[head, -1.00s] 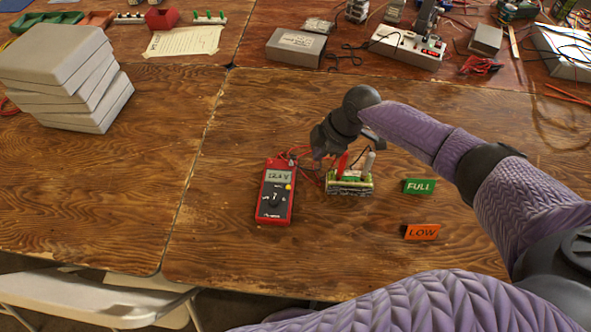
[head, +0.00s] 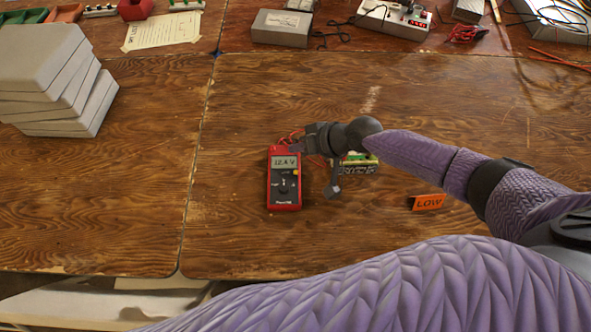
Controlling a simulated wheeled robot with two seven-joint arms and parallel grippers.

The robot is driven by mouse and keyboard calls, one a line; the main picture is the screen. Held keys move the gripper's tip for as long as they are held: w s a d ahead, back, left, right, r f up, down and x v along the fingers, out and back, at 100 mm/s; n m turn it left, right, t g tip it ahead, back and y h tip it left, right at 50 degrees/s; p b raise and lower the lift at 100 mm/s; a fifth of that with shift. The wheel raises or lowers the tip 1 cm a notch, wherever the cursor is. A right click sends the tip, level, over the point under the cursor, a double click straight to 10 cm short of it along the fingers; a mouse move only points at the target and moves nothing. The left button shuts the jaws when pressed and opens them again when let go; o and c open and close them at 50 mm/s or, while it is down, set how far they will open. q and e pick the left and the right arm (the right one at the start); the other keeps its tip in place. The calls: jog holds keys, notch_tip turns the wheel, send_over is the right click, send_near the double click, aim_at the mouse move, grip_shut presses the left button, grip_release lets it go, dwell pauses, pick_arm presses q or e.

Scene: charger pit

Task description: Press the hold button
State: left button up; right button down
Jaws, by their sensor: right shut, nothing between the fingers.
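A red multimeter (head: 284,196) lies on the wooden table with its display (head: 285,162) reading 12.4 V. Its yellow hold button (head: 296,172) sits just below the right end of the display and shows uncovered. My right gripper (head: 297,148) is shut and empty, reaching in from the right at the meter's upper right corner, above the button in the picture. I cannot tell whether its tip touches the meter. My left gripper is not in view.
A battery pack (head: 358,166) stands right of the meter, partly hidden by my right arm, with red leads beside it. An orange LOW card (head: 428,202) stands further right. Grey boxes (head: 55,85) are stacked at left. The table left of the meter is clear.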

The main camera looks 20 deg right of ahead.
aim_at(296, 173)
notch_tip(296, 173, down, 8)
jog(key=b, duration=0.6)
jog(key=shift+r, duration=0.25)
jog(key=shift+f+b, duration=0.55)
jog(key=shift+b, duration=0.05)
jog(key=shift+r, duration=0.1)
dwell(0.7)
jog(key=shift+f+b, duration=0.35)
jog(key=shift+f, duration=0.05)
jog(key=shift+f+b, duration=0.4)
dwell(0.4)
jog(key=shift+r, duration=0.1)
jog(key=shift+r+p, duration=0.7)
jog(key=shift+r, duration=0.05)
